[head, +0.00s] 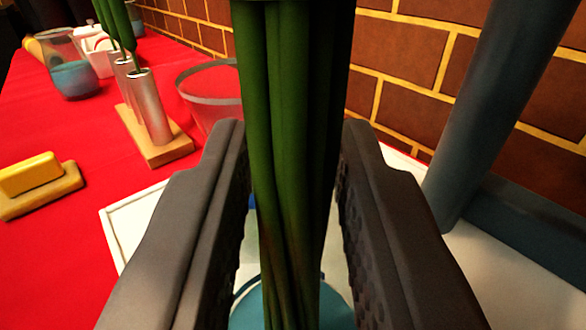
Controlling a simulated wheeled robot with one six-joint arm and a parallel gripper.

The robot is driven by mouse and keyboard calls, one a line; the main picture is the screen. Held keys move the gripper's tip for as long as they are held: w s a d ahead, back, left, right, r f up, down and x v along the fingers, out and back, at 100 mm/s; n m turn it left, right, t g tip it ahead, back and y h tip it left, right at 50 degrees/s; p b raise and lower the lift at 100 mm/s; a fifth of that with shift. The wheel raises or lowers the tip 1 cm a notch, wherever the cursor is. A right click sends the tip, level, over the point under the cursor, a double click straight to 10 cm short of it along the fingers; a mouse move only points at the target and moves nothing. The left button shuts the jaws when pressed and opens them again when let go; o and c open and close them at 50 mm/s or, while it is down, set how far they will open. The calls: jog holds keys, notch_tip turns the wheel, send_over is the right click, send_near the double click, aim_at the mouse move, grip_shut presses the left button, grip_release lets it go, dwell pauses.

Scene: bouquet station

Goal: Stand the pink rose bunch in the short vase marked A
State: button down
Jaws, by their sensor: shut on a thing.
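My gripper (293,135) is shut on a bunch of thick green stems (285,110), which stand close to upright between the jaws. The blooms are above the picture, so I cannot see their colour. Under the stems, at the bottom edge, a round teal vessel (338,308) shows in part on a white surface. The lower stem ends overlap this vessel in the picture; I cannot tell whether they are inside it or above it. No letter A shows on it.
A white tray (118,232) lies below. A clear container (205,92), a wooden block (166,151) with metal tubes (150,108) and a yellow block (30,174) are left. A teal pot (75,80) stands farther back. A grey post (495,100) and brick wall (400,55) bound the right.

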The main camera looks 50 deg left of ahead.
jog(key=shift+f, duration=0.1)
jog(key=c, duration=1.1)
grip_release()
jog(key=shift+c, duration=0.2)
jog(key=v, duration=1.7)
jog(key=s+d+r+m+t+h, duration=0.2)
jog(key=s+d+r+t+h, duration=0.15)
jog(key=r, duration=0.35)
jog(key=s+d+r+m+t+h, duration=0.25)
jog(key=r+h, duration=0.25)
jog(key=r, duration=0.3)
jog(key=s+d+r+m+h, duration=0.1)
jog(key=s+r+m+h, duration=0.1)
jog(key=s, duration=0.6)
jog(key=s+d+r+m+h, duration=0.1)
jog(key=s+r+m+h, duration=0.1)
jog(key=s, duration=0.7)
jog(key=shift+s+r+m+g+h, duration=0.2)
jog(key=shift+r+m+g+h, duration=0.15)
jog(key=shift+m+g, duration=0.1)
